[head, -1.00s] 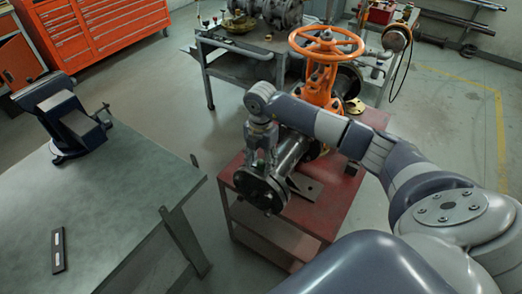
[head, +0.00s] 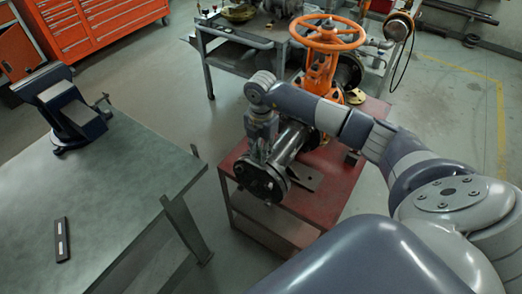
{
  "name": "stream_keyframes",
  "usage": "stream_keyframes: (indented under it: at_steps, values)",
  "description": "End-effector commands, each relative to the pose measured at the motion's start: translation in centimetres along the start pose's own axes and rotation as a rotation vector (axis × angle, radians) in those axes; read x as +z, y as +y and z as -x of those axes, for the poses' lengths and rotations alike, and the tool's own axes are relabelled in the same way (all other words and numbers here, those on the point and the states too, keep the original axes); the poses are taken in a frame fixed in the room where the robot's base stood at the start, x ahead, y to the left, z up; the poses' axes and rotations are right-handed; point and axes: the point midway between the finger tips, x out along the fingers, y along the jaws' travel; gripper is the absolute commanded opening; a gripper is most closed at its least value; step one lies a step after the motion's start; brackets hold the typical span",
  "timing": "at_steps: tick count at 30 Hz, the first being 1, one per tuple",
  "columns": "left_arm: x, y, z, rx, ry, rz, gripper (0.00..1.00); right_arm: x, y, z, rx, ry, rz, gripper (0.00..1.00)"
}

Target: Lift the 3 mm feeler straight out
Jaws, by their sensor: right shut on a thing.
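My right gripper (head: 257,157) points down at the near end flange (head: 262,183) of the steel pipe, which lies on the red table. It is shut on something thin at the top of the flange. The 3 mm feeler itself is too small and too covered by the fingers to make out. I cannot tell whether it is still between the flange faces. The orange gate valve (head: 322,75) with its handwheel stands at the far end of the pipe. My left gripper is not in view.
A grey-green bench (head: 110,190) stands at the left, with a vise (head: 72,110) and a dark flat bar (head: 62,240) on it. The red table (head: 335,190) has a flat plate (head: 305,177) beside the pipe. A grey cart stands behind. Floor shows between bench and red table.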

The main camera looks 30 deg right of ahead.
Motion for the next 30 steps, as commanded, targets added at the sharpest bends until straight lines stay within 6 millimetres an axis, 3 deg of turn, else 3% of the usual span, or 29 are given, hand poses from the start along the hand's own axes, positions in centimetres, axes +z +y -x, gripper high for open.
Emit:
stream_keyframes:
  at_steps: [18, 30]
  values:
    - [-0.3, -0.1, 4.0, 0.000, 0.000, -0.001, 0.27, 0.1, 0.0, 5.5, 0.000, -0.002, -0.001, 0.00]
    - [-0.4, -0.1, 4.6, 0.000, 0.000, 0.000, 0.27, 0.0, 0.0, 6.4, -0.001, -0.001, 0.000, 0.00]
